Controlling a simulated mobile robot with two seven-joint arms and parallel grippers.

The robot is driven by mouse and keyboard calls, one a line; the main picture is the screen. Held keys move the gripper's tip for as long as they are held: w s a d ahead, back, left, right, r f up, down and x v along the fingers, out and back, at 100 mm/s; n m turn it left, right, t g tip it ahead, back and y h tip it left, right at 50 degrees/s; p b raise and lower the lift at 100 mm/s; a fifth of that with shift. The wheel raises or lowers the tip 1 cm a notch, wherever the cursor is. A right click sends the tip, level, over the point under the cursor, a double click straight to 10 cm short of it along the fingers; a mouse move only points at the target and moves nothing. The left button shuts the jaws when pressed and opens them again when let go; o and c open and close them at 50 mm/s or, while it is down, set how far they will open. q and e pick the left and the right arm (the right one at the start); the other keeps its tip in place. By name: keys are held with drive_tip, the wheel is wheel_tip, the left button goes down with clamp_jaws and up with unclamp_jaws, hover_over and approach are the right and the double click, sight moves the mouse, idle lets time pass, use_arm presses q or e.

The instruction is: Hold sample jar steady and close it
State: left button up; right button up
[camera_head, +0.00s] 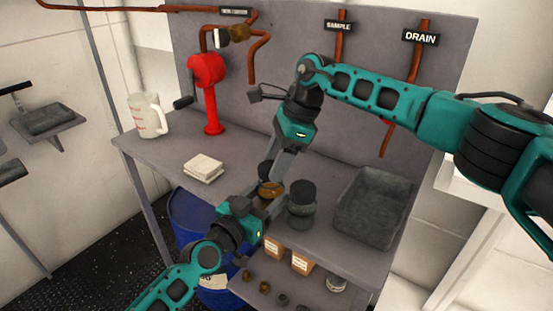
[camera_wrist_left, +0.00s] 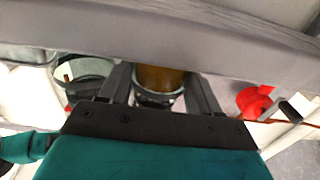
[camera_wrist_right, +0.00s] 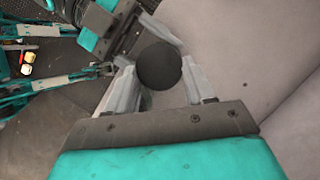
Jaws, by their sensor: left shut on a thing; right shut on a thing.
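The sample jar (camera_head: 271,189), with amber contents, is at the workbench's front edge. My left gripper (camera_head: 266,199) is shut on it from the front; the amber body (camera_wrist_left: 160,78) also shows between the fingers in the left wrist view. My right gripper (camera_head: 274,172) reaches down from above and is shut on the round black lid (camera_wrist_right: 159,66), seen between its fingers in the right wrist view. The lid is directly above the jar, partly hidden by the fingers. I cannot tell whether it is seated on the rim.
A second, greenish jar with a dark lid (camera_head: 302,203) stands close on the right. A grey tray (camera_head: 345,225) is beyond it. A stack of white pads (camera_head: 203,168), a measuring jug (camera_head: 148,115) and a red fixture (camera_head: 209,85) are to the left. Boxes (camera_head: 275,247) sit on the shelf below.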

drive_tip(key=shift+f, duration=0.5)
